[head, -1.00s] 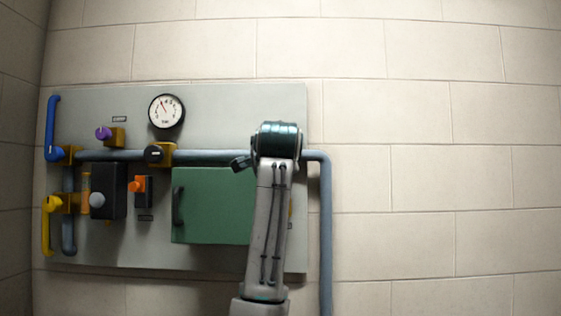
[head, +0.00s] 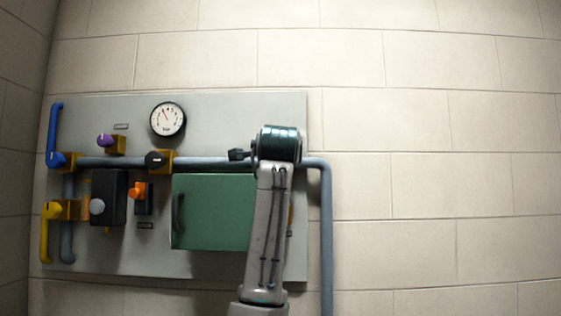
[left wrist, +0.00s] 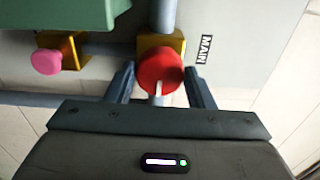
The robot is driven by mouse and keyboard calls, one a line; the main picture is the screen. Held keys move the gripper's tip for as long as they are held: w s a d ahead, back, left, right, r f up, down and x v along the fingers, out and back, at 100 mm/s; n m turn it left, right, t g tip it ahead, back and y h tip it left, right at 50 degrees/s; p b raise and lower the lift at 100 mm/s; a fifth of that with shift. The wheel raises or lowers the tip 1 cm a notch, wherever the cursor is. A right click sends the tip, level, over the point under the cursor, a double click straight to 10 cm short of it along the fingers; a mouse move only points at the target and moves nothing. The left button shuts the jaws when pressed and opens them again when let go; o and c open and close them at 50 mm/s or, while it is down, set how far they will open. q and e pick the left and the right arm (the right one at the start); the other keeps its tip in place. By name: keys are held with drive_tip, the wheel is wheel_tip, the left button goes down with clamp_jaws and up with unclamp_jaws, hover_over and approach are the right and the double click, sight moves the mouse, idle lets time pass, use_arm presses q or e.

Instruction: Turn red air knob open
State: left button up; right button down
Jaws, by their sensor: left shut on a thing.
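The red knob (left wrist: 160,72) sits on a brass valve block (left wrist: 160,43) beside a MAIN label, with a white mark on its face. In the head view, my left arm (head: 268,225) covers the knob and the fingers. My right gripper is in neither view.
The grey panel (head: 225,115) carries a gauge (head: 167,119), a green box (head: 215,210) and a grey pipe (head: 205,161). Purple (head: 104,140), black (head: 153,159), orange (head: 137,190), blue and yellow controls are at left. A pink knob (left wrist: 46,62) is near the gripper.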

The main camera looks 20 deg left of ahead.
use_arm(q)
drive_tip(key=shift+f, duration=0.15)
drive_tip(key=o, duration=1)
drive_tip(key=shift+d, duration=0.1)
drive_tip(key=b+v, duration=0.5)
drive_tip(key=v, duration=0.5)
drive_tip(key=shift+s+d+b, duration=0.1)
drive_tip(key=shift+s+b, duration=0.3)
